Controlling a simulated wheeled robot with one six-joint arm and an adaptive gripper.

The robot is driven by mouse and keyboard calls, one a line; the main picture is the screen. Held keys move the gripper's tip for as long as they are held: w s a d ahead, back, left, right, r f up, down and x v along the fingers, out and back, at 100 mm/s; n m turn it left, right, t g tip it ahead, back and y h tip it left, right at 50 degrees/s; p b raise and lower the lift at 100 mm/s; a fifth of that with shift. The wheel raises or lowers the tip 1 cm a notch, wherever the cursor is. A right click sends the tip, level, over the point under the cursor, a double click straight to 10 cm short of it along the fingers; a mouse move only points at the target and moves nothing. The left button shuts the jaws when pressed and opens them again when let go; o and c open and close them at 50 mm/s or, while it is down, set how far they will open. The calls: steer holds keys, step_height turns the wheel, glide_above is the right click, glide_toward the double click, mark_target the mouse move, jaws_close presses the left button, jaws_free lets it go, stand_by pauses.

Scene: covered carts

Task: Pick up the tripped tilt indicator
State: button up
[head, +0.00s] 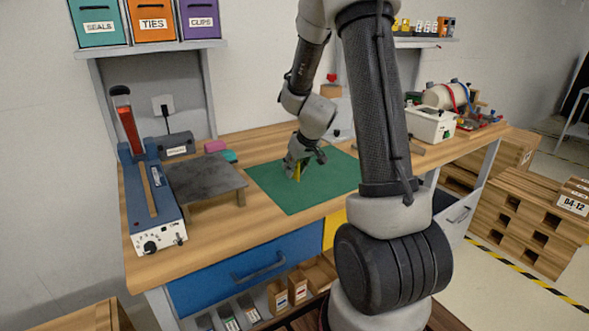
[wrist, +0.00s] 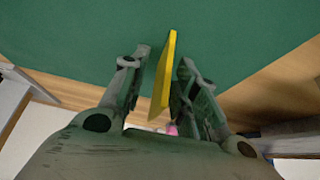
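A thin yellow plate (wrist: 163,75), likely the tilt indicator, stands edge-on between the fingers of my gripper (wrist: 164,82) in the wrist view. A narrow gap shows between the plate and the left finger; the plate sits closer to the right finger. My gripper looks open around it. In the head view my gripper (head: 305,163) points down over the green mat (head: 270,188), with the yellow plate (head: 297,172) showing at its fingers. The plate's face and any tripped mark cannot be made out.
A blue sealing device (head: 152,205) and a dark raised plate (head: 205,178) stand left on the wooden bench. A white box (head: 432,124) stands right. The front of the mat is clear.

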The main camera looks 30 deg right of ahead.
jaws_close()
steer(key=shift+r, duration=0.1)
